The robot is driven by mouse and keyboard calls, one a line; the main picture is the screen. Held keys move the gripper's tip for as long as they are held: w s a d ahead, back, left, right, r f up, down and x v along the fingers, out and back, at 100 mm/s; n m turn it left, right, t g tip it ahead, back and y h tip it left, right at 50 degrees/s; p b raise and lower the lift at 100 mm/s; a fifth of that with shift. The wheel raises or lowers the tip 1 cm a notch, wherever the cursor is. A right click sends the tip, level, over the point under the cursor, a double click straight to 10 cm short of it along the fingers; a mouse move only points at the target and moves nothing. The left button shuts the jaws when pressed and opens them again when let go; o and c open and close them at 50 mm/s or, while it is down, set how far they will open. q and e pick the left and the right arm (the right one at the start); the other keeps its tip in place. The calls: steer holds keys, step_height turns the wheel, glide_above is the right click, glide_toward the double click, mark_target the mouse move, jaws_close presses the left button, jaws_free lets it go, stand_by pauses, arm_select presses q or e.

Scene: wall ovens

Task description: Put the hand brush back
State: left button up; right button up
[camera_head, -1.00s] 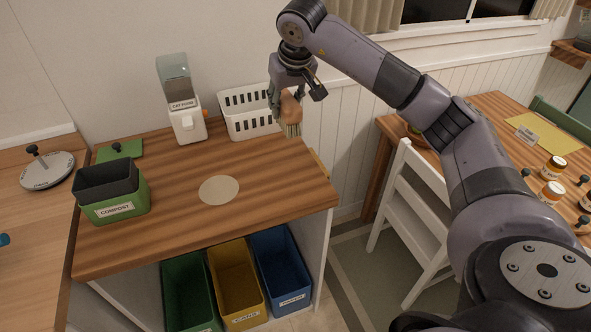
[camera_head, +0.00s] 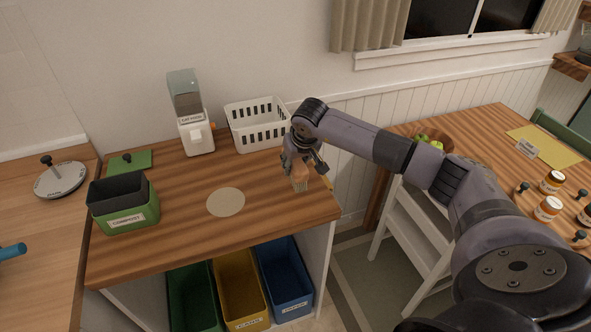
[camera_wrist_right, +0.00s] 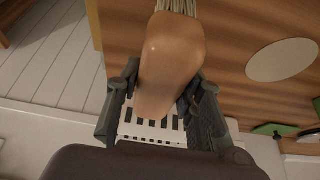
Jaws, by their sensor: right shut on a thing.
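The hand brush (camera_head: 300,177) has a tan wooden handle and pale bristles. My right gripper (camera_head: 301,163) is shut on it at the right end of the wooden counter, near the counter's right edge. In the right wrist view the brush (camera_wrist_right: 172,58) lies between the two fingers of the right gripper (camera_wrist_right: 160,100), with its bristles pointing away from the palm. I cannot tell whether the bristles touch the counter. My left gripper is not in view.
A white slotted basket (camera_head: 258,124) stands behind the gripper. A cat food dispenser (camera_head: 190,115), a compost bin (camera_head: 124,203) and a pale round disc (camera_head: 226,202) are further left. The counter (camera_head: 180,240) is clear in front. A white chair (camera_head: 415,225) stands right.

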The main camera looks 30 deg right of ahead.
step_height(320, 180, down, 3)
steer(key=shift+r+p, duration=0.15)
steer(key=shift+p, duration=0.25)
steer(key=shift+f, duration=0.4)
steer(key=shift+f, duration=0.15)
steer(key=o, duration=0.6)
steer(key=shift+f, duration=0.1)
steer(key=o, duration=0.5)
